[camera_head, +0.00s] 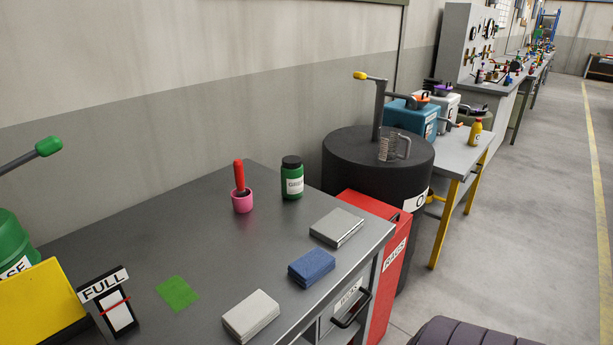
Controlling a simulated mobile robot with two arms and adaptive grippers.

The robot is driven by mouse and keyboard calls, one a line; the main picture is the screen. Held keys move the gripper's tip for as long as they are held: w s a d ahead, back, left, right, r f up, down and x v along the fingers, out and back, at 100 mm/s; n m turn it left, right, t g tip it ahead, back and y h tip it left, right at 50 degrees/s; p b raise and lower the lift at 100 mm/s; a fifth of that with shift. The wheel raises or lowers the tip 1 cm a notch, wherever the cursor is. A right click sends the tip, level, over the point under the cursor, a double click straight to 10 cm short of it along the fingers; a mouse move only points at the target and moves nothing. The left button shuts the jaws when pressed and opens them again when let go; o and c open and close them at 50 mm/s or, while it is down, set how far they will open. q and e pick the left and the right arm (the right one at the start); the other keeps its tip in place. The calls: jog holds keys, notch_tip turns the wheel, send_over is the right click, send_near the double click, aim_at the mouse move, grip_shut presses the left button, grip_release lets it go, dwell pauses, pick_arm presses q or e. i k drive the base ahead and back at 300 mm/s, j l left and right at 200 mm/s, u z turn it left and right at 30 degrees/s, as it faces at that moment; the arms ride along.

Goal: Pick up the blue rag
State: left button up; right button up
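The blue rag (312,267) is a folded blue block lying flat on the dark grey workbench (225,262), near its right front edge. It lies between a grey folded rag (337,227) behind it and a white folded rag (251,316) in front of it, apart from both. Nothing covers the blue rag. Neither of my grippers shows in the head view.
A pink cup (242,201) with a red-handled tool and a green bottle (292,178) stand at the back of the bench. A FULL sign (105,287) and green square (178,293) are at left. A red RAGS bin (392,255) and black drum (350,170) stand right.

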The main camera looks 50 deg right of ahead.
aim_at(312, 266)
jog(key=l+z, duration=0.1)
jog(key=z, duration=1.5)
